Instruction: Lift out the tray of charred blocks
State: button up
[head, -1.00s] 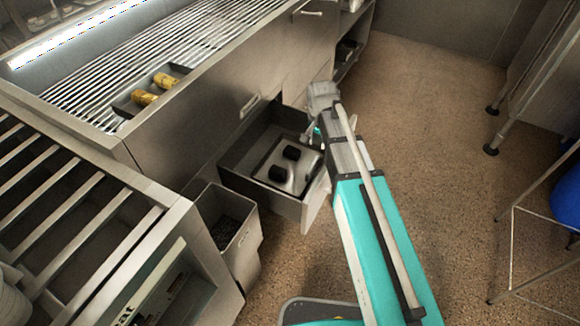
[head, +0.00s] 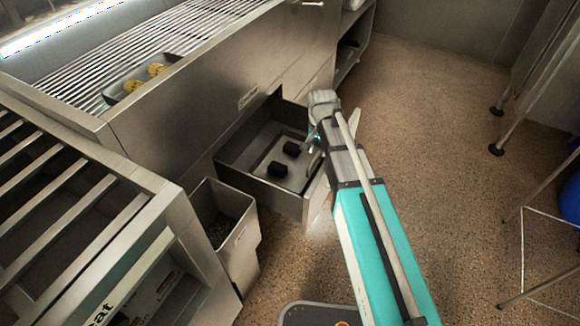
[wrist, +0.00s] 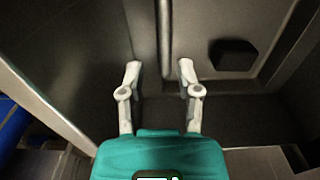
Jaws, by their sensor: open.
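The tray (head: 267,160) is a shallow grey pan inside the open metal drawer (head: 235,180). Two black charred blocks (head: 279,170) lie apart on it. My gripper (head: 315,151) is at the drawer's right side, beside the tray's right edge, and is partly hidden by my arm in the head view. In the wrist view my gripper (wrist: 160,69) is open and empty, with one white finger on each side of the tray's rim (wrist: 165,42). Contact with the rim cannot be told. One black block (wrist: 232,55) shows to the right of the fingers there.
A grill counter (head: 165,35) with a pan of yellow items (head: 130,87) stands above the drawer. A grey bin (head: 238,240) stands left of the drawer, next to a slatted metal unit (head: 60,200).

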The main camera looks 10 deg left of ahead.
aim_at(317, 159)
jog(key=shift+f+b, duration=0.6)
jog(key=shift+f, duration=0.3)
jog(key=shift+f, duration=0.15)
jog(key=shift+f+b, duration=2.6)
jog(key=shift+b, duration=0.2)
